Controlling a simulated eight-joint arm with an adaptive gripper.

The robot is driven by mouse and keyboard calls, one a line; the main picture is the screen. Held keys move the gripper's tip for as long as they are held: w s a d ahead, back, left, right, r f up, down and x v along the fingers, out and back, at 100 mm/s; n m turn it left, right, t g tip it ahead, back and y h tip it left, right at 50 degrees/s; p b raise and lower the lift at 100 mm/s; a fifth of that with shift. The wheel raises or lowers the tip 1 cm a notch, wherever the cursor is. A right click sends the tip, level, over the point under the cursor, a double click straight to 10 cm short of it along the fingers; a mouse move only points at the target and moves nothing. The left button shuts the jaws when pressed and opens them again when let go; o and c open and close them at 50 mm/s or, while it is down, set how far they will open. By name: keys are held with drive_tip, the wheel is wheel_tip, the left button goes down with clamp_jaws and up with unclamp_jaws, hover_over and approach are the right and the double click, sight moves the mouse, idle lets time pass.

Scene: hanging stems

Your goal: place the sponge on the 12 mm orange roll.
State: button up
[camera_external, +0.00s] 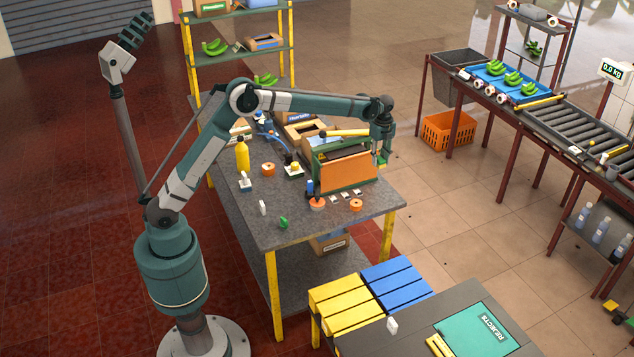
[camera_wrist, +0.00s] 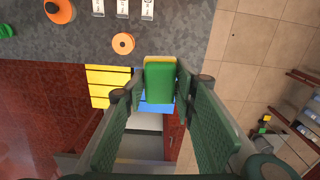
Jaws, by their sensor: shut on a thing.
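My gripper (camera_external: 381,163) is past the table's right edge, and its fingers close on a green and yellow sponge (camera_wrist: 160,82). In the wrist view the sponge sits between both fingertips, green side toward the camera, with a yellow strip at its far edge. A small orange roll (camera_external: 356,205) lies on the table near the front right corner; it also shows in the wrist view (camera_wrist: 123,43), apart from the sponge. A larger orange roll (camera_external: 317,203) has a dark object on it. Another orange roll (camera_external: 268,168) lies farther back. I cannot read which is 12 mm.
Small label cards (camera_external: 345,195) lie behind the small roll. A crate with an orange front (camera_external: 345,172) stands at the table's right. A yellow bottle (camera_external: 242,153), a white dispenser (camera_external: 245,182) and a green item (camera_external: 283,223) stand on the grey table (camera_external: 290,235).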

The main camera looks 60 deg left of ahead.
sight(380, 158)
wheel_tip(380, 158, up, 9)
drive_tip(key=shift+r, duration=0.15)
drive_tip(key=s+a+n, duration=0.1)
drive_tip(key=s+a, duration=0.2)
drive_tip(key=a, duration=0.4)
drive_tip(key=s+a+r+n+p, duration=0.1)
drive_tip(key=s+a, duration=0.3)
drive_tip(key=a, duration=0.3)
drive_tip(key=s+a+n, duration=0.1)
drive_tip(key=s+a, duration=0.2)
drive_tip(key=a, duration=0.5)
drive_tip(key=s+a+n+p, duration=0.1)
drive_tip(key=s+a+n, duration=0.2)
drive_tip(key=s+a, duration=1.05)
drive_tip(key=s+a+n+p, duration=0.2)
drive_tip(key=s+a, duration=0.9)
drive_tip(key=s, duration=0.6)
wheel_tip(380, 158, down, 19)
drive_tip(key=shift+s, duration=0.25)
drive_tip(key=shift+f, duration=2.9)
